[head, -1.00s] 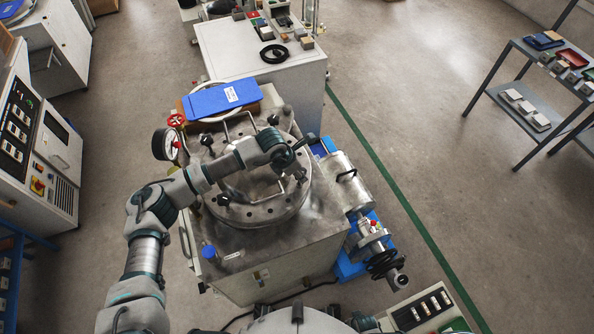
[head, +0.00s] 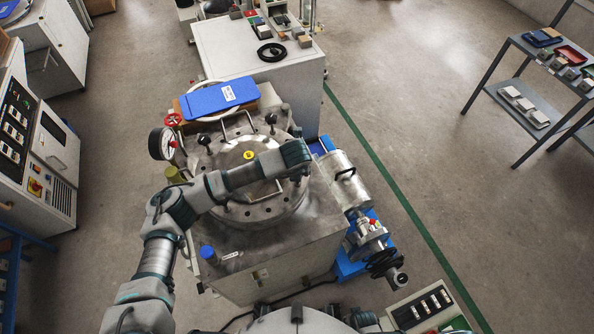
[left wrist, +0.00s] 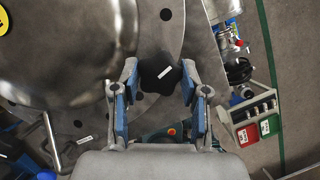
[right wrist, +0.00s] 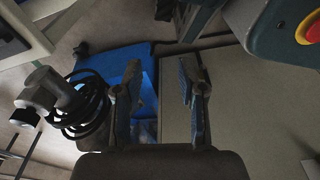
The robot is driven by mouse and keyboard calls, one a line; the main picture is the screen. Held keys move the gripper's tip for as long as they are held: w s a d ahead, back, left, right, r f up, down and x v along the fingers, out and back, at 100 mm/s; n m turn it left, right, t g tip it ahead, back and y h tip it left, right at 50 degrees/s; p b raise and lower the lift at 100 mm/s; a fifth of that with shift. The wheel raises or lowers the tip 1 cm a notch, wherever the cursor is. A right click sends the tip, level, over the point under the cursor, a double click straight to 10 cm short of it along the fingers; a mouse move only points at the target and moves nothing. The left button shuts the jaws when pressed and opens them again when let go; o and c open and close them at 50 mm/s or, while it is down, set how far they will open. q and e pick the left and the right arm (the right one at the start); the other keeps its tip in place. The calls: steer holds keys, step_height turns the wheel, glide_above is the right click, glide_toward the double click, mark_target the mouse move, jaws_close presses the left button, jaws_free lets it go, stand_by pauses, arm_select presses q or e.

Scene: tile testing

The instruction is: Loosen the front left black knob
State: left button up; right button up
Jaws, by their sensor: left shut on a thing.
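The round metal lid (head: 226,160) of the vessel fills the middle of the head view, with black knobs around its rim. One black knob (head: 203,140) is at its left and another (head: 271,119) at its back. My right gripper (right wrist: 158,90) is open and empty, seen only in the right wrist view.
A pressure gauge (head: 162,143) and a red valve wheel (head: 173,120) stand left of the lid. A blue folder (head: 220,97) lies behind it. A metal cylinder (head: 345,180) is at the right. Wire handles rise from the lid. Open floor lies farther right.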

arm_select(q)
steer(key=n, duration=0.1)
steer(key=n+y, duration=0.1)
steer(key=shift+w+d+r+n, duration=0.15)
steer(key=shift+r+n, duration=0.1)
steer(key=shift+n, duration=0.15)
steer(key=shift+n+y, duration=0.6)
steer(key=shift+n, duration=0.8)
arm_select(e)
steer(key=shift+w+a+r, duration=0.1)
steer(key=shift+w+r, duration=0.45)
steer(key=shift+r, duration=0.2)
arm_select(q)
steer(key=shift+b, duration=0.3)
arm_select(e)
steer(key=shift+w+r, duration=0.1)
steer(key=shift+w, duration=0.05)
arm_select(q)
steer(key=o, duration=1.1)
steer(key=shift+f, duration=0.15)
steer(key=shift+o, duration=0.2)
arm_select(e)
steer(key=shift+s, duration=0.2)
